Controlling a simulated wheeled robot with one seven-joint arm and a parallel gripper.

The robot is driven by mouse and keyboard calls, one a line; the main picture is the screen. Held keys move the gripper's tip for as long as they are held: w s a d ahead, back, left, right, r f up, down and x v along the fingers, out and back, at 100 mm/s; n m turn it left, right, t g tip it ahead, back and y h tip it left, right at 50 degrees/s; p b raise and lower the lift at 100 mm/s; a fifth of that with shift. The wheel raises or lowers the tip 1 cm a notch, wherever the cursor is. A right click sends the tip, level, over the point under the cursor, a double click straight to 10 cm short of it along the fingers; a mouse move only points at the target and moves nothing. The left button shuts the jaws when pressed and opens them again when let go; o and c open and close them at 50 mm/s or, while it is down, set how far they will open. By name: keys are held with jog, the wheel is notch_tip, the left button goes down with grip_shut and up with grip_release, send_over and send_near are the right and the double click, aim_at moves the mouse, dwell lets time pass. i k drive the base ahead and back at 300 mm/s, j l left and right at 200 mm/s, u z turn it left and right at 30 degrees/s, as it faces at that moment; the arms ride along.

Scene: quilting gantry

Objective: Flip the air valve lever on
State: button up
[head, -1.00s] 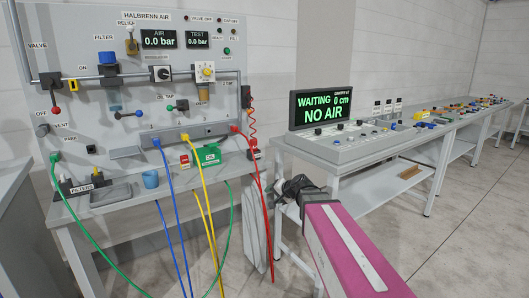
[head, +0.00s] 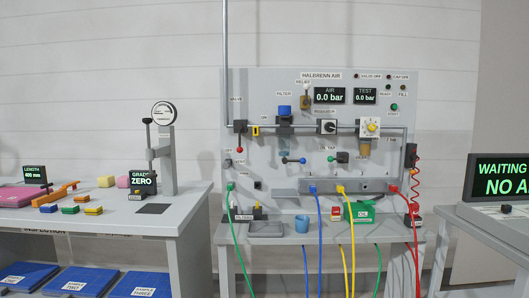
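The air valve (head: 240,126) sits at the left end of the grey pipe on the upright panel (head: 290,88) marked HALBRENN AIR. Its lever (head: 240,149) hangs straight down from the valve and has a red knob, just above the small OFF label. A yellow tag (head: 255,131) sits on the pipe right of the valve. The AIR display (head: 329,95) and the TEST display (head: 364,97) both read 0.0 bar. My gripper is not in view now.
A bench (head: 190,212) with a gauge stand (head: 165,150) and coloured blocks stands left of the panel. Blue, yellow, green and red hoses hang in front of the panel's shelf (head: 285,235). A console display (head: 500,178) at the right edge is cut off.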

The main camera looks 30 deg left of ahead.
aim_at(240, 150)
jog(key=u, duration=1.95)
